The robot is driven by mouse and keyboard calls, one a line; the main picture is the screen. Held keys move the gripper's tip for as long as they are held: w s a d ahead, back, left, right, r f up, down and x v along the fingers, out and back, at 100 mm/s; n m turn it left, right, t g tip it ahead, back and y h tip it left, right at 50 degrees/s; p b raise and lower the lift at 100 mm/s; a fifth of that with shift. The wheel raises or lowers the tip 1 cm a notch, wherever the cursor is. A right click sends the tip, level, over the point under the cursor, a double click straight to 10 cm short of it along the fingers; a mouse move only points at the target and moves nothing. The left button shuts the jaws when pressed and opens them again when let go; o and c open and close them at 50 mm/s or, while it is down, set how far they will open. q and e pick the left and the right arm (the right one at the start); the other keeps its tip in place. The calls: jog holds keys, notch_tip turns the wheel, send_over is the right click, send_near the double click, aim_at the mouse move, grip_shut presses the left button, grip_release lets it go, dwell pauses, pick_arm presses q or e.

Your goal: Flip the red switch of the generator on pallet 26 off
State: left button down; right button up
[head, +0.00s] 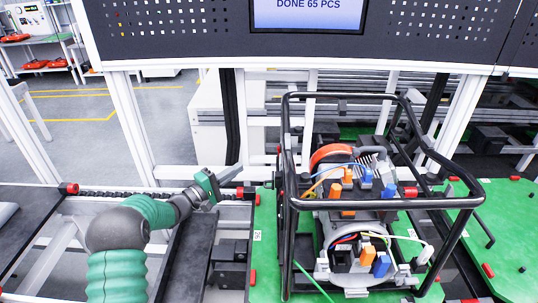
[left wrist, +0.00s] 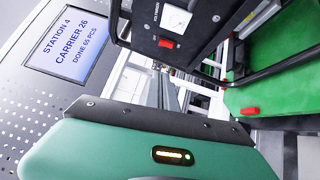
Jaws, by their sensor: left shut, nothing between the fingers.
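The generator (head: 382,203) has a black tube frame and stands on a green pallet (head: 263,276) with a small label that seems to read 26. In the left wrist view, the generator's dark panel (left wrist: 200,35) carries a white gauge and a small red switch (left wrist: 166,43). I cannot tell the switch's position. In the head view this panel is edge-on and the switch cannot be made out. My left gripper (head: 240,181) is shut and empty, just left of the generator's panel side, pointing toward it. Its fingertips are not clear in the wrist view. My right gripper is not in view.
A perforated board (head: 190,32) with a screen (head: 306,12) hangs above the line; the wrist view's screen (left wrist: 70,40) reads carrier 26. Generator frame tubes, loose wires and white uprights (head: 130,125) stand close by. A dark conveyor rail (head: 180,262) lies below my left arm.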

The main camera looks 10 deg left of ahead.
pick_arm(q)
jog(key=s+d+p+x, duration=0.1)
jog(key=d+x, duration=0.1)
jog(key=x, duration=1)
jog(key=shift+s+d+p, duration=0.15)
jog(key=shift+d+p, duration=0.15)
jog(key=shift+p, duration=0.05)
jog(key=shift+r, duration=0.1)
